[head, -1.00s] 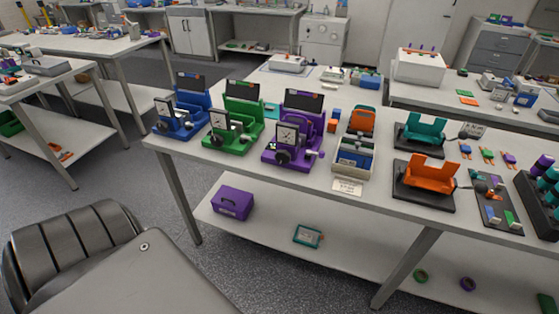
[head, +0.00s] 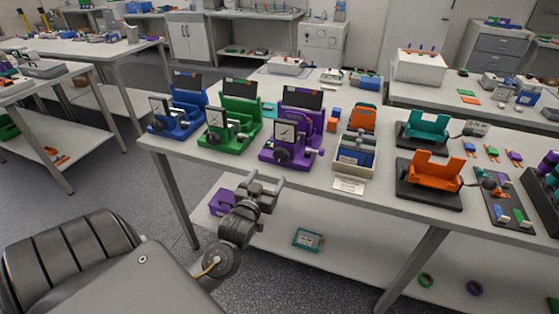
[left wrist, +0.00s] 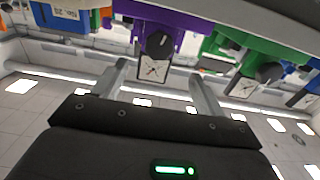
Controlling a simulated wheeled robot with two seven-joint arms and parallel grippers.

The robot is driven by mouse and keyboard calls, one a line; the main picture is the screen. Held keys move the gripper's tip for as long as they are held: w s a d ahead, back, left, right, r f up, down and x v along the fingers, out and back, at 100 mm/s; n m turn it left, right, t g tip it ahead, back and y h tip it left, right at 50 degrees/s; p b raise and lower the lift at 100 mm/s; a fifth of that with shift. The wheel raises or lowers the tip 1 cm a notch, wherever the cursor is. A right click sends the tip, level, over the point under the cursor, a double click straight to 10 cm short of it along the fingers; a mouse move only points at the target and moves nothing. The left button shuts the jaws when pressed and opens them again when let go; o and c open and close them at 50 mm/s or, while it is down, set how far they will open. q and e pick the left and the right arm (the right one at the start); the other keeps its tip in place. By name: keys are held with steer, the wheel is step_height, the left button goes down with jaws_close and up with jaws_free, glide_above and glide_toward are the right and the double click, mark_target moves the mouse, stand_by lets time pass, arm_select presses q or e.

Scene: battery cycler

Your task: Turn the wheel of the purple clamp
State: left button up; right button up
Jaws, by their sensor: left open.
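The purple clamp (head: 312,150) stands near the front edge of the table, with a dial gauge (head: 284,133) on its front. Its dark round wheel (head: 282,155) faces me below the gauge. In the left wrist view, which looks upside down, the purple clamp (left wrist: 180,22) is at the top, with its dark wheel (left wrist: 159,43) and gauge (left wrist: 154,69) between my fingers in the picture. My left gripper (head: 266,181) is open and empty, in front of and below the clamp, apart from it. Its fingers also show in the left wrist view (left wrist: 158,88). My right gripper is not in view.
A green clamp (head: 243,132) and a blue clamp (head: 190,112) stand left of the purple one. A blue-and-grey box (head: 354,157) stands close on its right, then an orange cradle (head: 432,173). A lower shelf (head: 345,258) runs under the table.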

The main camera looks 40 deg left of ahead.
mark_target(280, 158)
arm_select(q)
steer(key=p+x, duration=0.2)
steer(key=x, duration=0.9)
steer(key=shift+f, duration=0.1)
steer(key=shift+s, duration=0.1)
steer(key=c, duration=1)
steer(key=shift+o, duration=0.2)
steer(key=m+p, duration=0.2)
steer(key=shift+r+m, duration=0.25)
steer(key=shift+m, duration=0.05)
steer(key=shift+f+m+p, duration=0.15)
steer(key=shift+m+p, duration=0.2)
steer(key=shift+m, duration=0.35)
steer(key=o, duration=1)
steer(key=shift+c, duration=0.2)
